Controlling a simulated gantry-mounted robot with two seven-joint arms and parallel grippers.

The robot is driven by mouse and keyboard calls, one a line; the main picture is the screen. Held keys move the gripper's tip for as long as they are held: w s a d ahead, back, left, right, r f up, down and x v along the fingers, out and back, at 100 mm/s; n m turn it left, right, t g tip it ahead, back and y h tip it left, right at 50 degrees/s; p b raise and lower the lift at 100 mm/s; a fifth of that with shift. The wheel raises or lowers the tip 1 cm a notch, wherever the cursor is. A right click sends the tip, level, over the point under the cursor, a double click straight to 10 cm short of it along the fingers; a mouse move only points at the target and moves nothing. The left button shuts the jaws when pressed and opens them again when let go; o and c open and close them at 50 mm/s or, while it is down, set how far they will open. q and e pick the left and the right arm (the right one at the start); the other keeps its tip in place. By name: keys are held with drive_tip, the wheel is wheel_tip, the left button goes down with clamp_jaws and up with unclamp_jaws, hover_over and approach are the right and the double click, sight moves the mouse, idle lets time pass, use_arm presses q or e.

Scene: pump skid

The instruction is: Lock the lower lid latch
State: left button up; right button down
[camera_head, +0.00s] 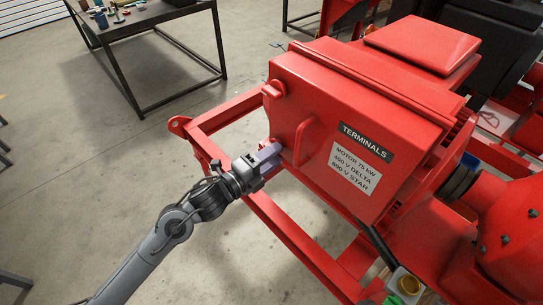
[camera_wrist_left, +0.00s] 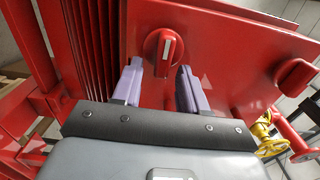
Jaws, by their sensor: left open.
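The red terminal box (camera_head: 330,85) has a lid marked TERMINALS. In the left wrist view a round red latch knob (camera_wrist_left: 164,46) with a white line on its grip bar stands on the box's side. The bar is nearly upright in that view. My left gripper (camera_head: 270,151) is at the box's lower left side. In the wrist view its pale purple fingers (camera_wrist_left: 161,76) are open, one on each side below the knob; I cannot tell whether they touch it. A second red latch (camera_head: 273,88) is higher on the side and also shows in the wrist view (camera_wrist_left: 297,76).
A red handle (camera_head: 305,139) sticks out of the lid close to my gripper. The red skid frame (camera_head: 275,225) runs below. Yellow valve wheels (camera_wrist_left: 265,135) show at the wrist view's right. A dark workbench (camera_head: 150,15) stands far left; the floor between is clear.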

use_arm(q)
drive_tip(key=p+v, duration=0.1)
drive_tip(key=v, duration=0.9)
drive_tip(key=shift+s+a, duration=0.25)
